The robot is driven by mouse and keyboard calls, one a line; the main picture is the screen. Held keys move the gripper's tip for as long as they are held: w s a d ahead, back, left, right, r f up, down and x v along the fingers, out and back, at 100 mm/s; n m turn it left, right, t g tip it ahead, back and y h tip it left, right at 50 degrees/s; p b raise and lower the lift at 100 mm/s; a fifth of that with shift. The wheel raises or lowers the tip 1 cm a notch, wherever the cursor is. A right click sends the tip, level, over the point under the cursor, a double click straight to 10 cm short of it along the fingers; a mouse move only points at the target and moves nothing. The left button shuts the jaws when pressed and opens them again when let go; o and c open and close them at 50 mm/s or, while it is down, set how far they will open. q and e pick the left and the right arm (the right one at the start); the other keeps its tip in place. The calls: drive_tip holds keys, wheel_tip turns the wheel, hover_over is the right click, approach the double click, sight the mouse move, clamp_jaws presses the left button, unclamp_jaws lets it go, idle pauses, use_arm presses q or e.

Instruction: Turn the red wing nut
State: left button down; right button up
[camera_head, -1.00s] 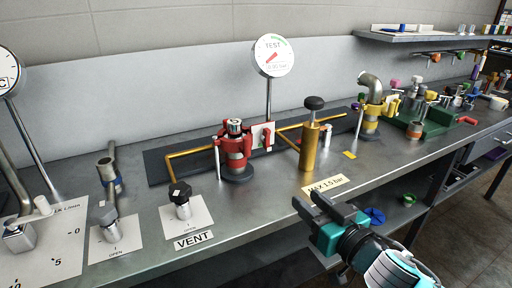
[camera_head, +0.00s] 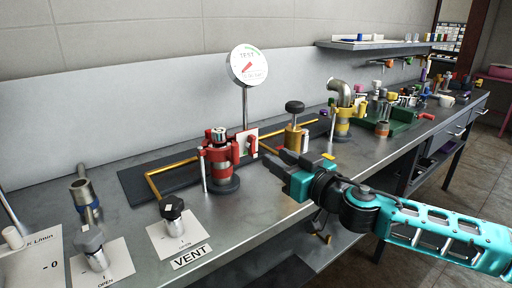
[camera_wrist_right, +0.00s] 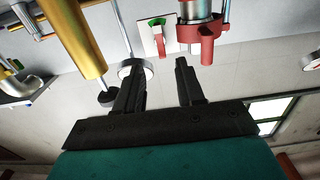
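A red clamp (camera_head: 217,156) sits around an upright metal fitting on a round dark base, left of centre on the bench. I cannot make out its red wing nut as a separate part. The clamp also shows upside down at the top right of the wrist view (camera_wrist_right: 208,38). My right gripper (camera_head: 274,158) is to the right of the clamp, apart from it. In the wrist view its two black fingers (camera_wrist_right: 158,64) are spread with nothing between them. My left gripper is in neither view now.
A red lever (camera_head: 252,143) on a white plate stands just behind the clamp. A gauge (camera_head: 248,66) rises on a post. The VENT knob (camera_head: 171,207) is at front left.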

sight(255, 145)
drive_tip(key=b+x, duration=0.1)
drive_tip(key=x, duration=0.7)
drive_tip(key=shift+w+a, duration=0.2)
clamp_jaws()
